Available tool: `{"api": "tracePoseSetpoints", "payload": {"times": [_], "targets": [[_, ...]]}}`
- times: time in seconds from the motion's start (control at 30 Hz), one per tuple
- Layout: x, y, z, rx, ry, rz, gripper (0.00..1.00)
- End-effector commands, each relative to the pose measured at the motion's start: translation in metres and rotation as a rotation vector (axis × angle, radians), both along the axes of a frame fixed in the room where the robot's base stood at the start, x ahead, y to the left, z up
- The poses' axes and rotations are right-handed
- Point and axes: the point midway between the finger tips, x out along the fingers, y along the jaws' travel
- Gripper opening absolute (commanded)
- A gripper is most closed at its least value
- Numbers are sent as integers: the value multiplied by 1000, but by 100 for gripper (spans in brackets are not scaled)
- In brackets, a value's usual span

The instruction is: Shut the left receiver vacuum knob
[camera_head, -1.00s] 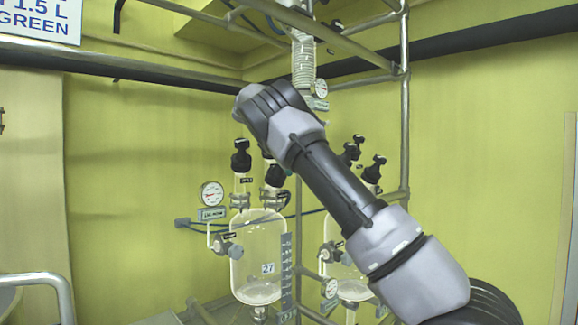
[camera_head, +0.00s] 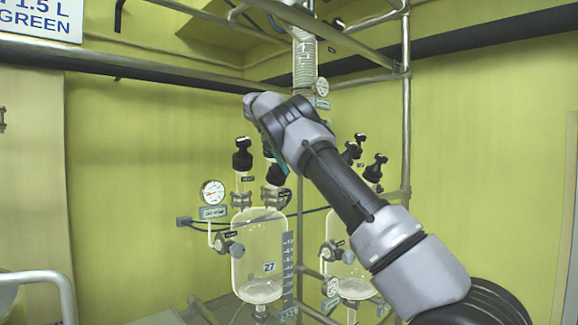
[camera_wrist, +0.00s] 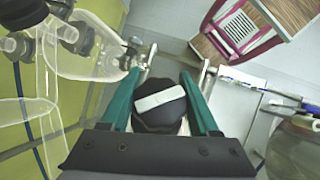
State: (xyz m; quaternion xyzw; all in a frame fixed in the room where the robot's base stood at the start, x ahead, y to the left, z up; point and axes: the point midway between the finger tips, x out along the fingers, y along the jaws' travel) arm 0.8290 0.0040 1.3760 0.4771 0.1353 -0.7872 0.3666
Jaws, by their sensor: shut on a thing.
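The left receiver (camera_head: 258,245) is a clear glass vessel marked 27 in the head view. A black knob (camera_head: 242,153) stands upright on its top left, and another black knob (camera_head: 275,174) sits on its top right, partly behind my gripper. In the wrist view a black knob with a white bar (camera_wrist: 160,98) on top lies between the teal fingers of my gripper (camera_wrist: 163,92). The fingers are shut on its sides. In the head view my gripper (camera_head: 273,155) is mostly hidden behind my wrist. The knob labels are too small to read.
A round gauge (camera_head: 213,192) hangs left of the vessel, and a side valve (camera_head: 232,247) sits on its left. A second glass vessel (camera_head: 350,270) with black knobs stands at right, partly behind my arm. Metal frame pipes (camera_head: 405,110) run around and above.

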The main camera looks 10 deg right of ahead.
Motion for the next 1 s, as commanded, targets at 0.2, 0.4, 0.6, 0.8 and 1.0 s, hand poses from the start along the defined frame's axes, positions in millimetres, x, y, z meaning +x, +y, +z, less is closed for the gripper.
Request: {"api": "tracePoseSetpoints", "payload": {"times": [0.2,0.4,0.6,0.8,1.0], "targets": [[0,1,-4,2,7,-2,81],[0,0,-2,0,5,0,92],[0,0,-1,-2,3,4,92],[0,0,-1,-22,-9,46,92],[2,-1,0,-69,-39,144,92]]}}
